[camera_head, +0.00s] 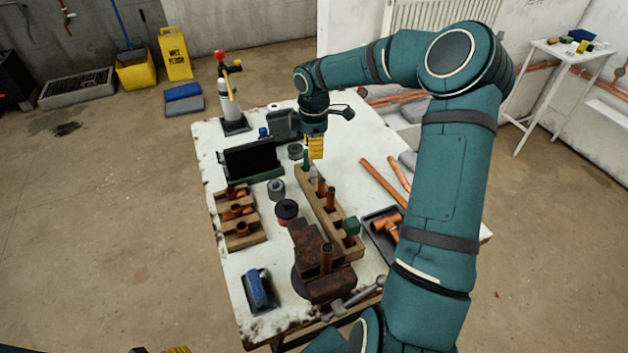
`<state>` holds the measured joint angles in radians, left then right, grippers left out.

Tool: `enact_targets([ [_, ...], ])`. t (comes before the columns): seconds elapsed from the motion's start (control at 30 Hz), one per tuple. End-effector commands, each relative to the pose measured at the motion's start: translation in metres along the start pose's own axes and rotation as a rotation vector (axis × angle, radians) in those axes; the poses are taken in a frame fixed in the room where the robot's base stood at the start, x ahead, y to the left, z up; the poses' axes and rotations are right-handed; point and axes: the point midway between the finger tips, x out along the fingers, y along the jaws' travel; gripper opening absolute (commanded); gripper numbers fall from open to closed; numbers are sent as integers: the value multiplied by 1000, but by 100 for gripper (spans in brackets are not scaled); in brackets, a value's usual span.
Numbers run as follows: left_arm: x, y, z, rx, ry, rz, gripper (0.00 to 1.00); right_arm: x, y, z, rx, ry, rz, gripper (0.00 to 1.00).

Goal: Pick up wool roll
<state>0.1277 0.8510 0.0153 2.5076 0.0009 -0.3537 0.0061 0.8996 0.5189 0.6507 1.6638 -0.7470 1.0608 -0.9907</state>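Two small grey rolls stand on the white worktable (345,190). One grey roll (276,188) sits left of the long wooden rack. The other grey roll (295,150) is farther back, just left of my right gripper. I cannot tell which is the wool roll. My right gripper (316,152) points down with its yellow fingers over the far end of the rack. I see it from the side, so its opening is unclear. Only a sliver of my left gripper (178,350) shows at the bottom edge.
A long wooden rack (345,240) holds upright pieces. A black-and-red roll (287,208), a rusty vise (318,265), a small wooden rack (240,228), a dark bin (250,160) and a blue-topped block (260,289) crowd the table. Copper pipes (382,184) lie right of the long rack.

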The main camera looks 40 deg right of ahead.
Motion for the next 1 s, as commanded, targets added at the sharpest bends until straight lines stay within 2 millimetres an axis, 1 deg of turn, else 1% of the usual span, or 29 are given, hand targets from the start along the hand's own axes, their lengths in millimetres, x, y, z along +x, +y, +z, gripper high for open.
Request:
enact_targets([
  [0.03, 3, -1, 1, 1, -2, 0, 42, 11, 0, 0, -1, 1, -2, 30],
  [0.1, 4, -2, 2, 1, -3, 0, 42, 21, 0, 0, 1, 0, -2, 30],
  [0.37, 7, -2, 3, 3, -7, 1, 42, 38, -1, 0, 0, 0, -1, 30],
  [0.63, 17, -6, 5, 4, -11, 1, 42, 76, -2, 0, 0, 1, -1, 30],
  [0.77, 18, -7, 5, 5, -9, 1, 42, 84, -2, 0, 0, 0, 1, 30],
  [1.0, 18, -6, 5, 5, -9, 1, 42, 84, -2, 1, 1, -1, 2, 30],
])
